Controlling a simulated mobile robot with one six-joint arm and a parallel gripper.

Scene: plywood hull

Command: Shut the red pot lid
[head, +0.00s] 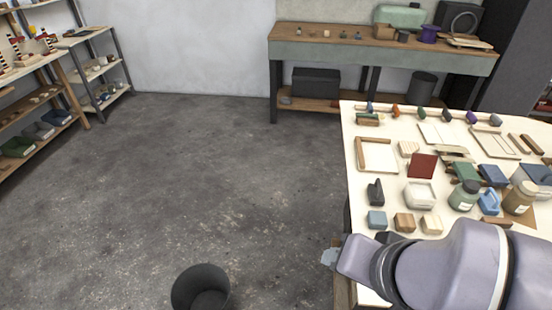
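The red pot lid (423,166) is a flat dark red square standing raised at the back edge of a small white square pot (420,194) on the white table. The pot's top is uncovered and its hollow shows. The lid looks tilted up, and any hinge is too small to make out. My arm crosses the lower right of the head view, in front of the table. A small grey tip at its left end, probably my gripper (330,258), is at the table's near left edge, well apart from the lid. Its fingers cannot be made out.
The white table (357,189) is crowded. A dark object (375,192) stands left of the pot, a green jar (464,195) right of it, and small blocks (404,222) in front. A black bin (201,288) stands on the open floor. A workbench (380,52) is behind.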

